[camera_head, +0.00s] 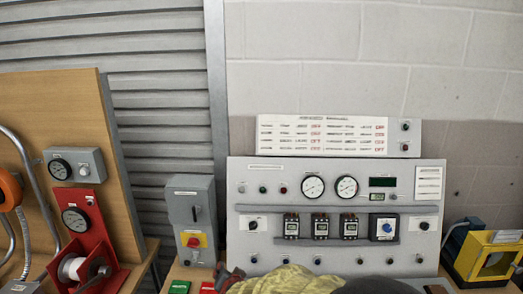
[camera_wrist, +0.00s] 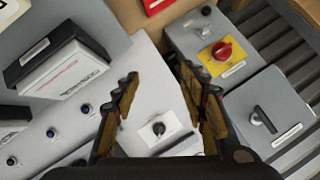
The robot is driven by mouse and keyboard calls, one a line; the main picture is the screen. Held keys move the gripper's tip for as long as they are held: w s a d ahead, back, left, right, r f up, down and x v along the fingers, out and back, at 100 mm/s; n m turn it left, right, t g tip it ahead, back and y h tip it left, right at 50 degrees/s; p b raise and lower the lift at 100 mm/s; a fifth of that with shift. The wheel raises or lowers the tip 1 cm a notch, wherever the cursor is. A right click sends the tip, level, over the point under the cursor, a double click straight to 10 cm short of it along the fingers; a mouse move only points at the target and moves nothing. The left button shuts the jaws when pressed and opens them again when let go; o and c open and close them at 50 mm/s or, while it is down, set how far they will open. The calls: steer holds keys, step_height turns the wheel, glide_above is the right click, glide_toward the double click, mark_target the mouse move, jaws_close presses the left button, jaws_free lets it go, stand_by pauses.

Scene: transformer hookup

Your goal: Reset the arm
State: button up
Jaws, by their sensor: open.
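My gripper (camera_wrist: 162,85) is open in the wrist view, with its two dark and tan fingers spread and nothing between them. Past the fingers is the grey control panel (camera_wrist: 152,62), with a black rotary knob (camera_wrist: 158,129) on a white plate showing between them. In the head view the control panel (camera_head: 262,172) stands upright against the wall, with two round gauges and a row of modules. I cannot make out my gripper in the head view.
A grey switch box with a red knob on a yellow plate (camera_head: 193,240) stands left of the panel; the knob also shows in the wrist view (camera_wrist: 222,50). A yellow frame (camera_head: 489,258) is at right, a red reel stand (camera_head: 80,218) at left. A yellowish shape (camera_head: 285,281) covers the bottom middle.

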steer(key=s+d+r+n+g, duration=0.2)
steer(key=s+d+n+g, duration=0.15)
steer(key=s, duration=0.65)
steer(key=s+d+r+n+g, duration=0.3)
steer(key=s+d, duration=0.2)
steer(key=s, duration=0.6)
steer(key=s+d+r+m+t+h, duration=0.1)
steer(key=s+d+r, duration=0.4)
steer(key=d, duration=0.5)
steer(key=s+d+r+h, duration=0.1)
steer(key=s+d+r, duration=0.5)
steer(key=d, duration=0.5)
steer(key=shift+s+d+r+m+t+h, duration=0.2)
steer(key=shift+s+d+m+t+h, duration=0.15)
steer(key=shift+s, duration=0.75)
steer(key=shift+a, duration=0.1)
steer(key=shift+c, duration=0.3)
